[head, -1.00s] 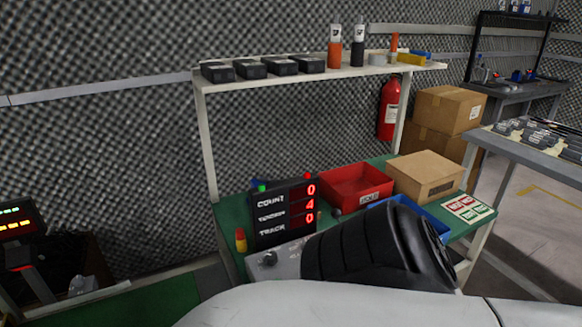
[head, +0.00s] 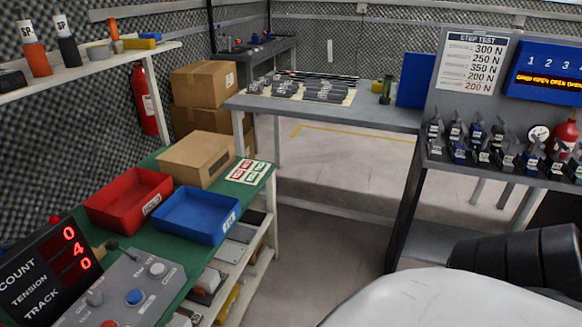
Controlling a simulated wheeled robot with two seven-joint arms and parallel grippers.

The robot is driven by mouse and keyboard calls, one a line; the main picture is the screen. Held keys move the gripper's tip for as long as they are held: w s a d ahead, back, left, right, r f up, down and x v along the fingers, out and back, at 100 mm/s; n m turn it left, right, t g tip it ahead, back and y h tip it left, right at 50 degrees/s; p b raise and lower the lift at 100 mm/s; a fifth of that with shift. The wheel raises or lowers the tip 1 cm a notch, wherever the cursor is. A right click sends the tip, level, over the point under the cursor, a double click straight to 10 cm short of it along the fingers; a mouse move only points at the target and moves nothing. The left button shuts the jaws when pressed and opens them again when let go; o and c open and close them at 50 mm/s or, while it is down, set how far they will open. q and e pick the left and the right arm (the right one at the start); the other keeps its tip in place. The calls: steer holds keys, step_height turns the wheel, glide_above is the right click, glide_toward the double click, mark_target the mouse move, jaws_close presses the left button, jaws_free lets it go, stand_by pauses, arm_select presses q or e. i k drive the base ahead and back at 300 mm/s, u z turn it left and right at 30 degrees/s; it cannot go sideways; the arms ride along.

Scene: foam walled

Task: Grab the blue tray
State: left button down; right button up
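The blue tray (head: 196,235) sits on the green-topped bench (head: 150,262) at the left, near the bench's right edge. It looks empty and has a white label on its near side. A red tray (head: 127,212) stands just behind and left of it. A black, ribbed part of one of my arms shows at the lower right, well apart from the tray. Neither of my grippers shows in the head view.
A cardboard box (head: 197,158) and a red-and-green label sheet (head: 247,172) lie behind the blue tray. A control box (head: 126,296) and a counter display (head: 50,268) stand in front. A grey table (head: 385,117) is at the back. Open floor (head: 325,232) lies right of the bench.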

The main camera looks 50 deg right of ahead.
mark_target(202, 216)
steer(key=z, duration=2.8)
steer(key=i, duration=1.7)
steer(key=u, duration=3.25)
